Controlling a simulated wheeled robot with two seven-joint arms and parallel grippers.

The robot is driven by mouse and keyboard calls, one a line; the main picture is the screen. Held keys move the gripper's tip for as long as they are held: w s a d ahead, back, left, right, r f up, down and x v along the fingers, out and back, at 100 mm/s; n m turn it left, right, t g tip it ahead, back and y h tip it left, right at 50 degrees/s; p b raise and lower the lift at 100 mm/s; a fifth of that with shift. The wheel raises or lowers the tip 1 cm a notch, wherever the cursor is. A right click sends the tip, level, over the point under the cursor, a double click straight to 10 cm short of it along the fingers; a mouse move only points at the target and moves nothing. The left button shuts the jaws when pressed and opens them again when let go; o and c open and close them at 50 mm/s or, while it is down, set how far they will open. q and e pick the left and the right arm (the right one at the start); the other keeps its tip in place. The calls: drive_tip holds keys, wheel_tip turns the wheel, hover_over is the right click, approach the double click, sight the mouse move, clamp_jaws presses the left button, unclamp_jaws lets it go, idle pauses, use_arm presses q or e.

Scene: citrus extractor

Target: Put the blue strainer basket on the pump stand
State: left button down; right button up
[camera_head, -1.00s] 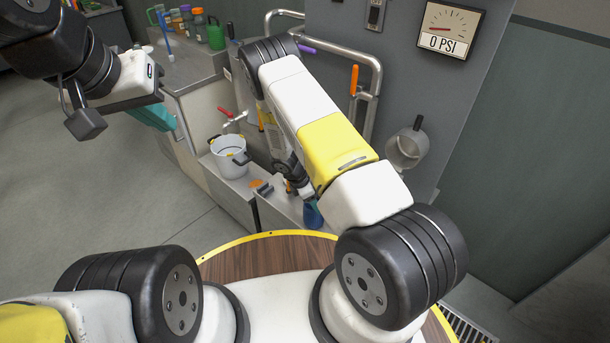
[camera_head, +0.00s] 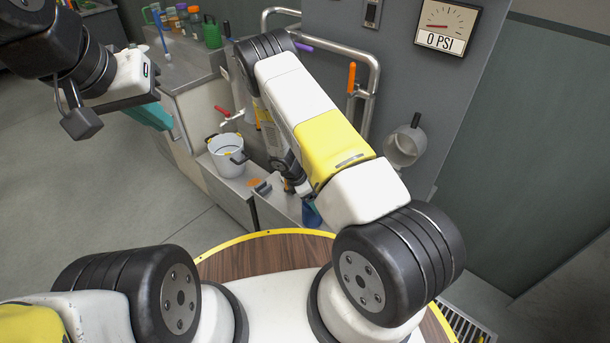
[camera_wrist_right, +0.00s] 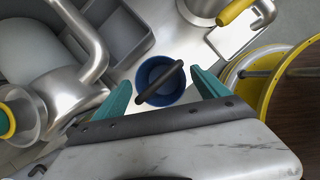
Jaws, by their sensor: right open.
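The blue strainer basket (camera_wrist_right: 146,76) is round, with a dark bar handle across its top, in the right wrist view. A blue piece of it (camera_head: 311,213) shows low beside my right arm in the head view. My right gripper (camera_wrist_right: 164,91) is open, its teal fingers on either side of the basket and apart from it. Its fingers are hidden in the head view. My left gripper (camera_head: 151,116) is at upper left, far from the basket, with only a teal part showing, so its opening is unclear. I cannot tell which part is the pump stand.
A white pot (camera_head: 228,155) stands on the low steel ledge beneath a red-handled tap (camera_head: 228,112). A grey tray (camera_wrist_right: 130,35) and steel pipework (camera_wrist_right: 75,85) lie left of the basket in the wrist view. A yellow-rimmed round part (camera_wrist_right: 288,75) is at right.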

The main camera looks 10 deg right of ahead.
drive_tip(key=s+a+r+m+t+y, duration=0.1)
drive_tip(key=s+r+m, duration=0.15)
drive_tip(key=r, duration=1.05)
drive_tip(key=s+r+m+y, duration=0.15)
drive_tip(key=r+m, duration=0.25)
drive_tip(key=r, duration=0.8)
drive_tip(key=s+a+r+m+t+y, duration=0.1)
drive_tip(key=r+m, duration=0.3)
drive_tip(key=r, duration=0.9)
drive_tip(key=s+r+m+t+y, duration=0.3)
drive_tip(key=s+r+m, duration=0.5)
drive_tip(key=s+r, duration=0.7)
drive_tip(key=s, duration=0.4)
drive_tip(key=shift+d+r+t, duration=0.2)
drive_tip(key=shift+r+t, duration=0.05)
drive_tip(key=shift+t, duration=0.05)
drive_tip(key=shift+s+m, duration=0.1)
drive_tip(key=shift+m, duration=0.15)
